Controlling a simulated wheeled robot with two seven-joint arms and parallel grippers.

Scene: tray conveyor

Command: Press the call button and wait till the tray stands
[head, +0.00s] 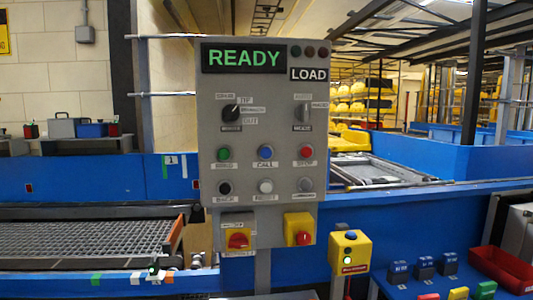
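The call button is the blue button (265,152) labelled CALL, in the middle of the grey control panel (210,120). Nothing touches it or covers it. The panel's display (243,57) reads READY in green, and a plate (309,74) beside it reads LOAD. I cannot make out a tray for certain; a grey framed surface (385,171) lies behind the panel on the right. Neither of my grippers shows in the head view.
A green button (223,154) and a red button (306,152) flank the blue one. Below hang a red knob (238,240) and a red stop button (303,238). A mesh conveyor (85,238) lies left. A yellow button box (350,251) and red bin (503,268) stand right.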

